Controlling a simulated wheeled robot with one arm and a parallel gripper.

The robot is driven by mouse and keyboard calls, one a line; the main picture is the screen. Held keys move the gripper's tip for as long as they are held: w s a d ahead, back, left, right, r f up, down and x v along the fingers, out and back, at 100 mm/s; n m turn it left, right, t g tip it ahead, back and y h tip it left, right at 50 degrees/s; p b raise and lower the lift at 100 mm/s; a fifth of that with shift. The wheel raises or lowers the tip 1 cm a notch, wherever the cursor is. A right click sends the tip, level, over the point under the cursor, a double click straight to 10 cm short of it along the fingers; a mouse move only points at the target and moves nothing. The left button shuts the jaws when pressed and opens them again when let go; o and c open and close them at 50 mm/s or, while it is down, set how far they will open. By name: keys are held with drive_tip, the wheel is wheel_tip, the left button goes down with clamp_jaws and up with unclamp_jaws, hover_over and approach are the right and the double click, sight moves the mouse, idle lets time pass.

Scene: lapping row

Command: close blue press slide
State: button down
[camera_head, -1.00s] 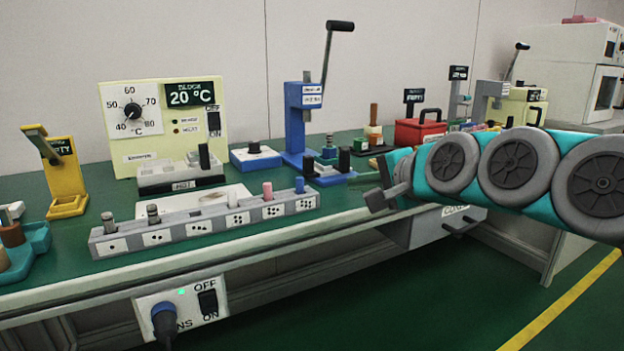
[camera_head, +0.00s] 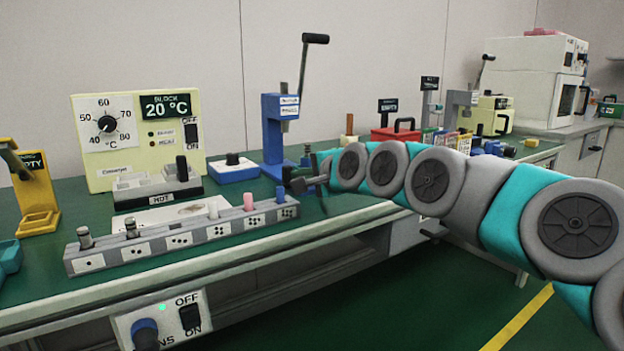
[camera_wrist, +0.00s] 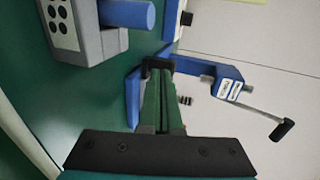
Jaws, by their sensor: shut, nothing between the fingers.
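The blue press (camera_head: 275,130) stands on the green bench, its dark lever raised to a black grip (camera_head: 315,38). Its blue frame (camera_wrist: 225,78) shows in the wrist view, with the lever pointing to the lower right. My gripper (camera_head: 303,181) is shut and empty, low in front of the press base. In the wrist view its fingers (camera_wrist: 159,68) reach to the blue base (camera_wrist: 133,95). They hide part of that base and the slide area, so I cannot tell how far the slide is out or whether I touch it.
A grey rack (camera_head: 180,240) with several pegs lies left of my gripper, its end close by. A heater block (camera_head: 150,135), a small blue box (camera_head: 233,170) and a yellow stand (camera_head: 37,190) are farther left. A red box (camera_head: 395,133) is behind my arm.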

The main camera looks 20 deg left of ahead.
drive_tip(key=shift+w+a, duration=0.55)
drive_tip(key=shift+a, duration=0.1)
drive_tip(key=shift+w+a+r+p, duration=0.15)
drive_tip(key=shift+w+a+p, duration=0.15)
drive_tip(key=shift+p, duration=0.1)
drive_tip(key=w+a+p, duration=0.4)
drive_tip(key=a, duration=0.1)
drive_tip(key=w+a+p, duration=0.2)
drive_tip(key=a, duration=0.1)
drive_tip(key=shift+w, duration=0.35)
drive_tip(key=shift+w+a, duration=0.1)
drive_tip(key=shift+r, duration=0.15)
